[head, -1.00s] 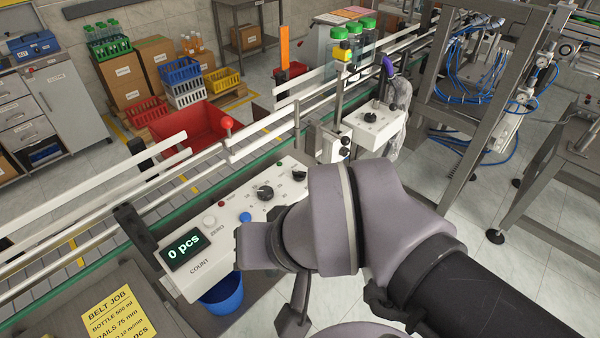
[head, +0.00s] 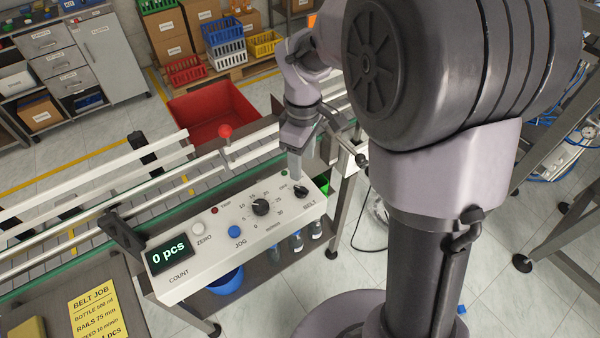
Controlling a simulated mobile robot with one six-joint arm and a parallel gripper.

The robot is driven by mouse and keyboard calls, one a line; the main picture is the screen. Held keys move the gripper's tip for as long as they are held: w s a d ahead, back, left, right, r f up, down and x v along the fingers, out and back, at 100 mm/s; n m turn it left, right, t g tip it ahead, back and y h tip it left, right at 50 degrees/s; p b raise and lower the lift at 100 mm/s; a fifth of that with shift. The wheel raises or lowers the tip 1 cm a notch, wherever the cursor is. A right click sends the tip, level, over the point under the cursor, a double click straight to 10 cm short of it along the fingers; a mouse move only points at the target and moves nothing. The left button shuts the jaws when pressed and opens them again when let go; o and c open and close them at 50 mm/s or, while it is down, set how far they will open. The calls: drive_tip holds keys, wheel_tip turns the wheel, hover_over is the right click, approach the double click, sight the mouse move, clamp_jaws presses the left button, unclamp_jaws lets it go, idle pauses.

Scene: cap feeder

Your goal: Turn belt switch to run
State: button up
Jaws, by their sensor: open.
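The belt switch (head: 301,192) is a small black knob at the right end of the white control panel (head: 205,262), above the word BELT. Its pointer direction is too small to read. My gripper (head: 297,178) points down just above and behind the knob, its fingertips close to it. It is open, though the gap between the fingers hardly shows from this side. Whether a finger touches the knob, I cannot tell.
Beside the switch are a speed dial (head: 261,207), a blue JOG button (head: 235,231), a white ZERO button (head: 198,229) and a display (head: 170,254) reading 0 pcs. Conveyor rails (head: 90,207) run behind the panel. A red bin (head: 212,112) stands beyond.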

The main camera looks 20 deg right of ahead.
sight(302, 189)
wheel_tip(302, 189, down, 11)
drive_tip(key=b, duration=0.3)
drive_tip(key=shift+w+d+r, duration=0.1)
drive_tip(key=shift+r, duration=0.1)
drive_tip(key=shift+c, duration=0.2)
clamp_jaws()
